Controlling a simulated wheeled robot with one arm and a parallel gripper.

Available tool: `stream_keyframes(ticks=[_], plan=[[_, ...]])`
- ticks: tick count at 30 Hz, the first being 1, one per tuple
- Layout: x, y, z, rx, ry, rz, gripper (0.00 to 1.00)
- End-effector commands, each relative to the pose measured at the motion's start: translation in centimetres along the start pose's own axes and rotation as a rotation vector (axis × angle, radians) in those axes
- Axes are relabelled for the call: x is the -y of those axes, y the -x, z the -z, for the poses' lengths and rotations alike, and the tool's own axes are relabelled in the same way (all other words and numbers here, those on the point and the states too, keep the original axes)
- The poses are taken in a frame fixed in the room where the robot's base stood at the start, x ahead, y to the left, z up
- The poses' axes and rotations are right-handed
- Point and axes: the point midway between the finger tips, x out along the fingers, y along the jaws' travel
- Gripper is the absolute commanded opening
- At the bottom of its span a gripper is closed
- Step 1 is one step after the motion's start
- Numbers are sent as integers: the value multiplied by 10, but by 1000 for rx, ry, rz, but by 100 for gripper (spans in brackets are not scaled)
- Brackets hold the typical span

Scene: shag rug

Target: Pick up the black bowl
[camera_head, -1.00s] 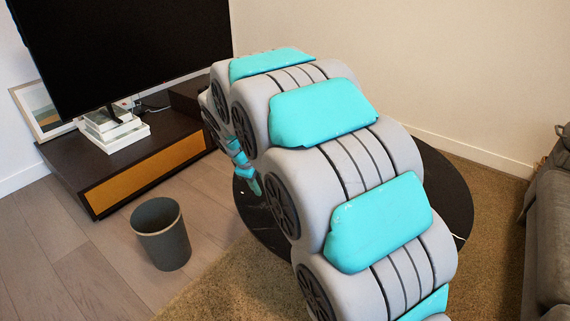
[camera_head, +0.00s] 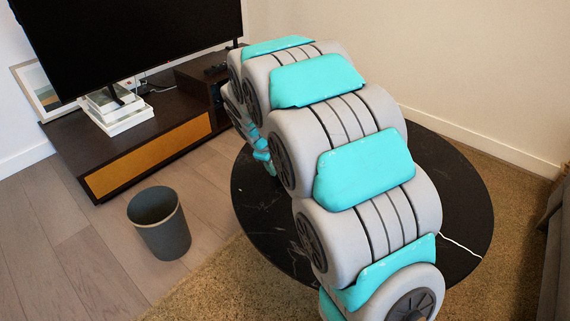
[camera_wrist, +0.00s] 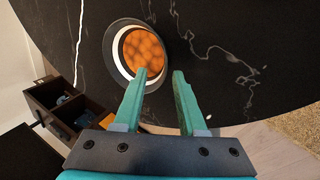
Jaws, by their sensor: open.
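The black bowl (camera_wrist: 113,68) shows in the wrist view, dark outside with a pale band inside, full of several orange round fruits (camera_wrist: 142,50). It rests on a round black marble table (camera_wrist: 225,75). My gripper (camera_wrist: 160,76) is open, with two teal fingers and nothing between them. The left fingertip overlaps the bowl's lower right rim in the picture; I cannot tell whether it touches. The right fingertip is over bare tabletop. In the head view my arm hides the bowl and much of the table (camera_head: 465,210); only part of the gripper shows.
A dark TV cabinet (camera_head: 100,150) with a television (camera_head: 130,45) and white books (camera_head: 118,115) stands behind at left. A grey bin (camera_head: 160,225) stands on the floor. A grey sofa (camera_head: 555,240) is at the right edge. Bare tabletop shows right of my arm.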

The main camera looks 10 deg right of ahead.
Motion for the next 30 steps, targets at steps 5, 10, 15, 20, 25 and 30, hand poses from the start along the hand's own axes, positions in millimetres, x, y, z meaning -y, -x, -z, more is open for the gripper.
stream_keyframes(ticks=[5,10,15,20,25,30], plan=[[3,-27,-3,3,-1,3,40],[3,-34,-2,1,-1,3,40],[2,-33,-2,0,-1,2,35],[2,-33,-2,0,-1,2,17],[2,-33,-2,0,-1,2,0],[2,-33,-2,0,-1,2,0]])
